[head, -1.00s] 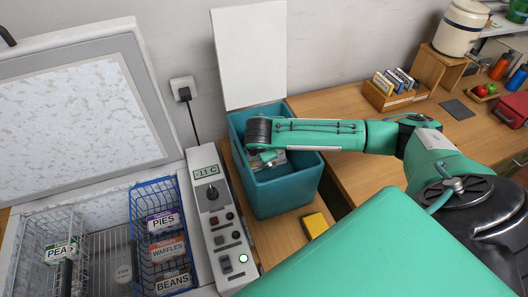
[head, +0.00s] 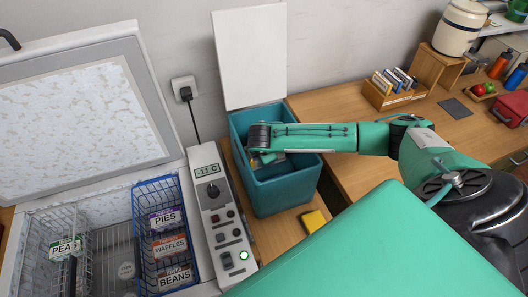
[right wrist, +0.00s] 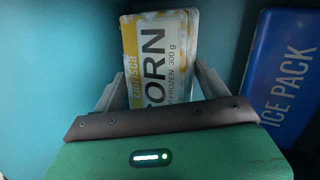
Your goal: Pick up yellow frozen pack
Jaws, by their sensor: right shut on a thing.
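The yellow frozen pack, a yellow and white CORN pack (right wrist: 160,60), stands inside the teal tub (head: 285,190), seen in the right wrist view. My right gripper (right wrist: 160,88) reaches down into the tub, its fingers shut on the pack's two sides. In the head view, my right wrist hides most of the gripper (head: 262,158) and pack; only a small yellowish and pale patch shows beside it. My left gripper is in neither view.
A blue ICE PACK (right wrist: 285,75) lies right of the corn pack inside the tub. The tub's white lid (head: 250,55) stands open against the wall. A yellow block (head: 314,221) is in front. The open freezer with baskets (head: 158,240) and control panel (head: 217,215) stand left.

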